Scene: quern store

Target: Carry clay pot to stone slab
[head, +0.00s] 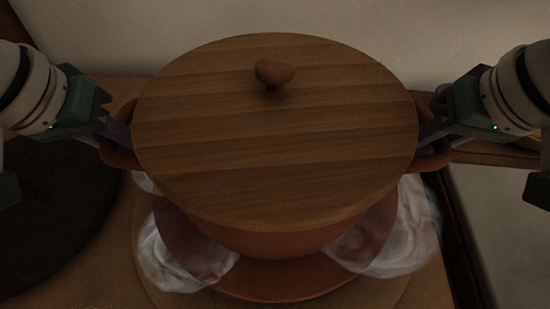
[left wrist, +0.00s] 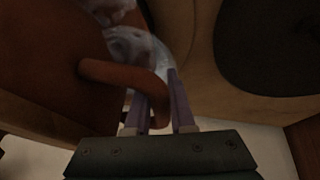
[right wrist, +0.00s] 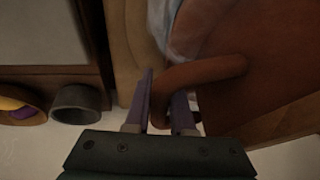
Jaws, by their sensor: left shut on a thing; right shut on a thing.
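The clay pot (head: 270,242) is reddish brown, with a round wooden lid (head: 270,140) and a knob on top. It looks level in the middle of the head view. My left gripper (head: 117,134) is shut on the pot's left handle, which shows as a loop in the left wrist view (left wrist: 125,72). My right gripper (head: 431,138) is shut on the right handle, also seen in the right wrist view (right wrist: 205,72). The pot's underside is hidden, so I cannot tell whether it is lifted.
Below the pot are a reddish round dish (head: 270,286) and translucent whitish crumpled material (head: 165,262). A dark round slab-like thing (head: 50,215) lies at left. A pale grey flat surface (head: 505,225) with a dark edge is at right. A grey cup-like thing (right wrist: 78,102) shows in the right wrist view.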

